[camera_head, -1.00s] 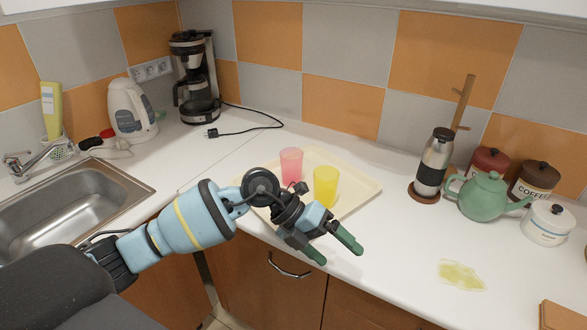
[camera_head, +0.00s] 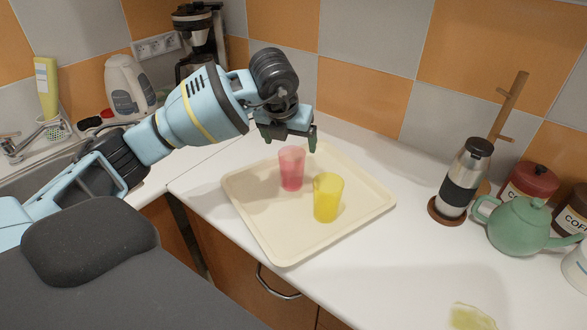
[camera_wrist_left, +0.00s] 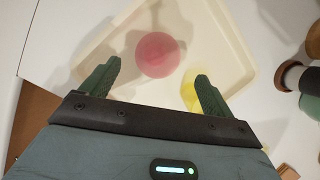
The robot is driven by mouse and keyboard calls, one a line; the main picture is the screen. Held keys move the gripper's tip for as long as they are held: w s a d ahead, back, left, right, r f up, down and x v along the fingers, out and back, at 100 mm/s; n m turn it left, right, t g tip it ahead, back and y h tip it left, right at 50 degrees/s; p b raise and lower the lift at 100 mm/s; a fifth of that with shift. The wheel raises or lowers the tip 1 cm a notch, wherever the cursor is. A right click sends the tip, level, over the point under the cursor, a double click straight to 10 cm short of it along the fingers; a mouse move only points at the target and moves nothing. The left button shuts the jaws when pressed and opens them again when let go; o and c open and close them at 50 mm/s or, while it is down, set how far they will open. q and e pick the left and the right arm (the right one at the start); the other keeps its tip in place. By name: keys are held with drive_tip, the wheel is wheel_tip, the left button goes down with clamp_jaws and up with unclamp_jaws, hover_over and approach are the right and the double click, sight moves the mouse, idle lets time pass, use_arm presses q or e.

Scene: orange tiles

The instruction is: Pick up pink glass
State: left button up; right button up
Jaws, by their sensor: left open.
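The pink glass (camera_head: 291,168) stands upright on a cream tray (camera_head: 272,247) on the counter. The yellow glass (camera_head: 327,197) stands on the same tray, nearer and to the right. My left gripper (camera_head: 290,145) is open and empty, just above and behind the pink glass in the head view. In the left wrist view the pink glass (camera_wrist_left: 158,54) shows from above, ahead of and between the two green fingers (camera_wrist_left: 154,88). The yellow glass (camera_wrist_left: 190,92) is partly hidden behind the right finger there. My right gripper is not in view.
A steel flask (camera_head: 463,178), a green teapot (camera_head: 520,225) and a red canister (camera_head: 530,183) stand on the right. A kettle (camera_head: 130,88) and a coffee maker (camera_head: 200,40) stand at the back left. A yellowish spill (camera_head: 470,317) lies at front right. Counter between tray and flask is clear.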

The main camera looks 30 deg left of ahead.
sight(292, 150)
use_arm(q)
drive_tip(key=shift+x, duration=3.55)
drive_tip(key=shift+a, duration=0.15)
drive_tip(key=c, duration=1.5)
drive_tip(key=shift+r, duration=0.15)
drive_tip(key=shift+r, duration=0.5)
drive_tip(key=s+d+r, duration=0.1)
drive_tip(key=s, duration=0.4)
drive_tip(key=s+d+r, duration=0.1)
drive_tip(key=s, duration=0.4)
drive_tip(key=s+d+r, duration=0.1)
drive_tip(key=s, duration=0.4)
drive_tip(key=shift+s+d+r, duration=0.1)
drive_tip(key=shift+s+r, duration=0.25)
drive_tip(key=shift+r, duration=0.05)
